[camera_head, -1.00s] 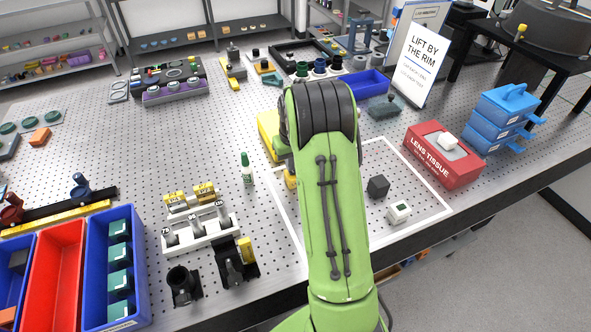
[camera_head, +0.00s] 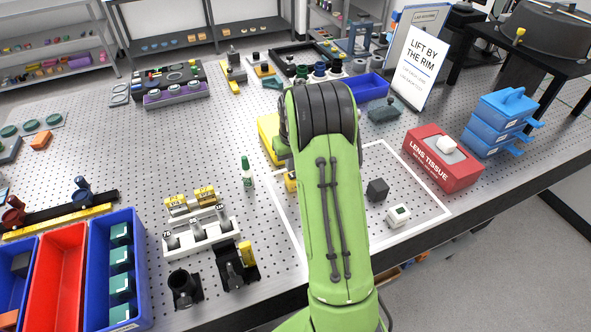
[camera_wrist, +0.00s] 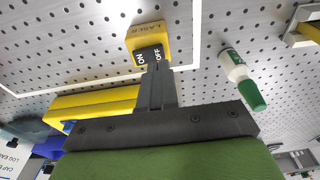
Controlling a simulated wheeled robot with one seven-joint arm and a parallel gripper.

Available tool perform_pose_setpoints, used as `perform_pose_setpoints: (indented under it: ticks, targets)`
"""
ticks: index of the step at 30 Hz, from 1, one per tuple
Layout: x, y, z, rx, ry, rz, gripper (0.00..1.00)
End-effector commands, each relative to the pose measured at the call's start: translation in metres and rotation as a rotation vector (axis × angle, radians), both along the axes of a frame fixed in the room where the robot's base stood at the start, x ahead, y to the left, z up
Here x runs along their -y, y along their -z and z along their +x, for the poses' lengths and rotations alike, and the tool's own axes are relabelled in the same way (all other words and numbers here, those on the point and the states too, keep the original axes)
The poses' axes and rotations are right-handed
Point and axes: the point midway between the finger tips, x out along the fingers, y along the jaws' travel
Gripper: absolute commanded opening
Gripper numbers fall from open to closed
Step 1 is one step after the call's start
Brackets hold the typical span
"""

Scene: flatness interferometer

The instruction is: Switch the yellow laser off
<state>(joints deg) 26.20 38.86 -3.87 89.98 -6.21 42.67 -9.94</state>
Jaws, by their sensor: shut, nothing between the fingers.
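A small yellow box marked LASER (camera_wrist: 147,38) sits on the perforated table in the wrist view. Its dark rocker switch (camera_wrist: 150,55) reads ON on the left half and OFF on the right half. My gripper (camera_wrist: 158,68) is shut and empty, with its fingertips at the OFF half; I cannot tell whether they touch it or which half is pressed.
A larger yellow block (camera_wrist: 95,103) lies left of my fingers in the wrist view. A green-capped white bottle (camera_wrist: 241,77) stands to the right.

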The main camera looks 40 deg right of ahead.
Motion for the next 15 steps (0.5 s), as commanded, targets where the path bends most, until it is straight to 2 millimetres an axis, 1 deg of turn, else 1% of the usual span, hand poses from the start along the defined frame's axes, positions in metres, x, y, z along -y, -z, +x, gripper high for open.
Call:
perform_pose_setpoints:
  ticks: [1, 15]
  targets:
    - [0.000, -0.009, 0.000, 0.001, 0.000, 0.000, 0.00]
    - [0.000, -0.050, 0.000, 0.000, 0.000, 0.000, 0.00]
